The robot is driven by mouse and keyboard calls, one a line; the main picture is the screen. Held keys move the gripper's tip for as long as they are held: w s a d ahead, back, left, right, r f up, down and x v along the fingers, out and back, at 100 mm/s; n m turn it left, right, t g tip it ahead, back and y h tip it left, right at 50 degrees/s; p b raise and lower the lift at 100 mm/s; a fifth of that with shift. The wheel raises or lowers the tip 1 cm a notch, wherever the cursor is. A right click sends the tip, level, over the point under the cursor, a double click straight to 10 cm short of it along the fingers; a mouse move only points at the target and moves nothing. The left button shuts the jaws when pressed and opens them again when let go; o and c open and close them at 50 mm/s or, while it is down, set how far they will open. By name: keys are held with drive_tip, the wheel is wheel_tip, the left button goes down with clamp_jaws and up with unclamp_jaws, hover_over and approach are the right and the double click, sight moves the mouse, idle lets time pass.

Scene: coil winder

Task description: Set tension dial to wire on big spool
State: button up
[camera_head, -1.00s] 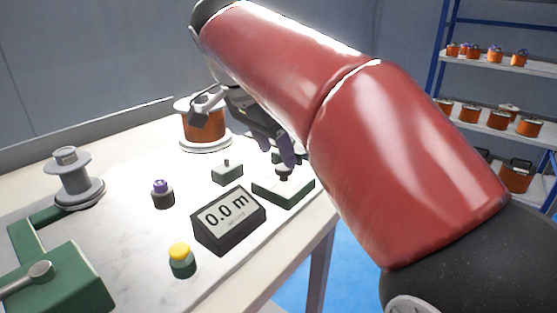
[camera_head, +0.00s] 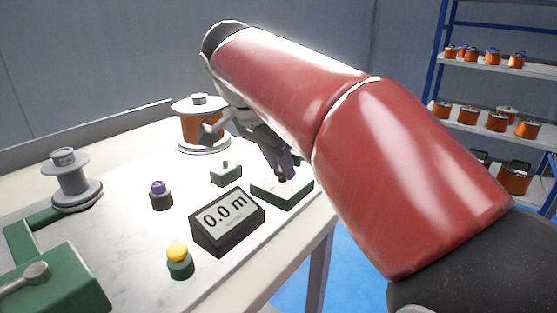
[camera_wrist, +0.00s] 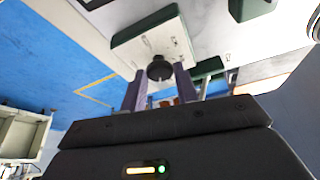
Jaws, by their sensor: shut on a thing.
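The tension dial is a black knob (camera_wrist: 160,68) on a green box with a white top (camera_head: 266,191). In the wrist view the box top (camera_wrist: 128,42) carries small marks too blurred to read. My gripper (camera_head: 284,170) is down at the dial, its purple fingers (camera_wrist: 159,84) on either side of the knob and shut on it. In the head view my fingers cover most of the knob, so its pointing direction cannot be told. The big spool (camera_head: 190,132), wound with orange-copper wire between pale flanges, stands behind at the table's back; my wrist partly covers it.
A display reading 0.0 m (camera_head: 226,222), a small switch box (camera_head: 226,174), a purple-topped knob (camera_head: 160,196) and a yellow button (camera_head: 178,256) stand nearby. A grey empty spool (camera_head: 72,178) is at left. Shelves with copper spools (camera_head: 490,120) are at right.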

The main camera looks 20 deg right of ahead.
drive_tip(key=shift+n, duration=0.3)
drive_tip(key=n+t, duration=0.1)
drive_tip(key=n, duration=0.2)
drive_tip(key=shift+s+d+y+b, duration=0.15)
drive_tip(key=shift+y+b, duration=0.15)
drive_tip(key=shift+b, duration=0.05)
drive_tip(key=n, duration=0.2)
drive_tip(key=n+t+y, duration=0.1)
drive_tip(key=n, duration=0.2)
drive_tip(key=shift+s+d+y, duration=0.1)
drive_tip(key=shift+d+y, duration=0.05)
drive_tip(key=shift+y, duration=0.15)
drive_tip(key=n+y, duration=0.1)
drive_tip(key=n, duration=0.3)
drive_tip(key=shift+d+r+n+t+y+p, duration=0.1)
drive_tip(key=shift+d+n+t+y+p, duration=0.05)
drive_tip(key=shift+n+t+y+p, duration=0.2)
drive_tip(key=shift+d+n+y+p, duration=0.15)
drive_tip(key=shift+n+y+p, duration=0.55)
drive_tip(key=shift+n, duration=1.35)
drive_tip(key=o, duration=1)
drive_tip(key=shift+c, duration=0.2)
